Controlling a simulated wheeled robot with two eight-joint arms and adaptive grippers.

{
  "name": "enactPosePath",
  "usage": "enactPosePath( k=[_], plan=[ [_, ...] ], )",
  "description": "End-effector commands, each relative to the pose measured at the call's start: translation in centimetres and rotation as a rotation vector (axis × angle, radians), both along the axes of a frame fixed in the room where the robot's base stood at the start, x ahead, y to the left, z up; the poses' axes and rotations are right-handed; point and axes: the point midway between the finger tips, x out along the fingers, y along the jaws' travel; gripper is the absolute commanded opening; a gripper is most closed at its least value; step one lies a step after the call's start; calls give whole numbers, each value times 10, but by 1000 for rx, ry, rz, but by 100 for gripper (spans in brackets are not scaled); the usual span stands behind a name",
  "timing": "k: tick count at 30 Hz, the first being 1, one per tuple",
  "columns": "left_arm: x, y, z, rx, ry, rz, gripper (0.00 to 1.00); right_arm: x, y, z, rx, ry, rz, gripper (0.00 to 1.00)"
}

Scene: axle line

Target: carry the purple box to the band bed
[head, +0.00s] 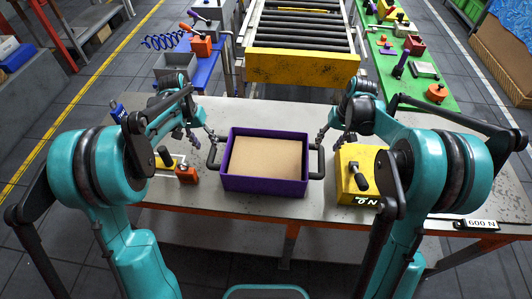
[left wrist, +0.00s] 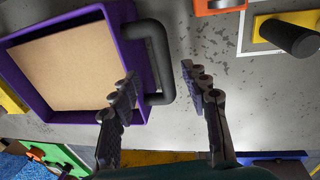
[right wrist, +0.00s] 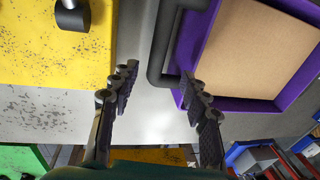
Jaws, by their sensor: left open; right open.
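The purple box (head: 264,186), lined with a tan panel, sits on the grey table with a black handle on each side. My left gripper (head: 203,138) is open at the left handle (head: 213,157). In the left wrist view the handle bar (left wrist: 163,65) shows between the open fingers. My right gripper (head: 337,136) is open at the right handle (head: 319,161). In the right wrist view that bar (right wrist: 160,45) lies between the fingers. Neither gripper is closed on its handle. The roller bed with a yellow front beam (head: 302,69), apparently the band bed, stands behind the table.
A yellow block (head: 352,163) with a black handle and a "0 N" display stands right of the box. An orange part (head: 186,174) lies on the left. A blue bench (head: 203,68) and a green bench (head: 420,88) with parts flank the roller bed. The visible rollers look empty.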

Motion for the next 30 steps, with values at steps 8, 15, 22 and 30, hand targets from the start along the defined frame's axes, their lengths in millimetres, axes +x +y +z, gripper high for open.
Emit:
enactPosePath(
  k=[8,15,22,30],
  plan=[
    [12,4,-9,-18,40,-15,46,12,-4,-9,18,40,1,46],
    [12,4,-10,-19,39,-14,46,12,-4,-10,18,39,0,46],
    [12,0,-30,-18,39,-15,46,13,0,-30,17,38,0,46],
    [11,-8,-70,-18,38,-14,46,13,7,-69,17,37,1,46]
  ],
)
